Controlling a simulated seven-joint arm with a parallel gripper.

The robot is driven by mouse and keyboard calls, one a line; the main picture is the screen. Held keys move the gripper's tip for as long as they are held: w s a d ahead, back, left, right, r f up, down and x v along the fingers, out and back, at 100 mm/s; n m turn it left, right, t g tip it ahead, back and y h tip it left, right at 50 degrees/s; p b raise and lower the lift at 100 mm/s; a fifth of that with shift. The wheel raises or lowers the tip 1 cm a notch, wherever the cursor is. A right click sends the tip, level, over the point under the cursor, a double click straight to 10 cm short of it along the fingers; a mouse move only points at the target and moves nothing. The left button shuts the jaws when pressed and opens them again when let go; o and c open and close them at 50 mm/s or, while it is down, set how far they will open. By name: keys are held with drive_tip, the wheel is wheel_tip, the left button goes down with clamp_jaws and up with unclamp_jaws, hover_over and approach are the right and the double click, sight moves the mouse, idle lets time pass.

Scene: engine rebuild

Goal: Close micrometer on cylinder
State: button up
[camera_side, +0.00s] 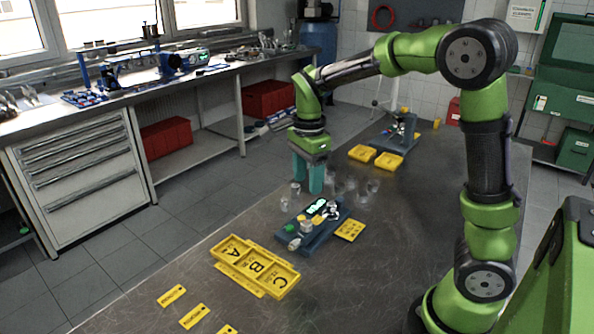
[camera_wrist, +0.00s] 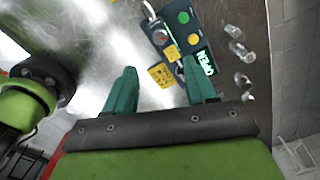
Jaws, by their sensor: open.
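The micrometer stand has a blue base (camera_side: 325,238) with a lit green display (camera_side: 317,207), a green button and a yellow button. In the wrist view the green button (camera_wrist: 184,17), yellow button (camera_wrist: 193,39) and lit display (camera_wrist: 206,66) show clearly. A silver metal part (camera_wrist: 153,27), perhaps the micrometer, lies along the base's left side there. I cannot tell whether a cylinder sits in it. My gripper (camera_side: 308,190) has two teal fingers, open and empty, above and behind the stand; in the wrist view its fingers (camera_wrist: 159,68) are spread apart, the right one overlapping the base.
Several small clear or shiny cylinders (camera_wrist: 243,52) stand close beside the stand. A yellow plate (camera_side: 349,230) lies next to it. A yellow tray marked A, B, C (camera_side: 230,256) and small yellow labels (camera_side: 194,316) lie at the front. Yellow bins (camera_side: 388,161) stand farther back.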

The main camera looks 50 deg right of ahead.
sight(307, 222)
wheel_tip(307, 222, down, 12)
drive_tip(key=shift+f, duration=0.1)
idle(0.4)
clamp_jaws()
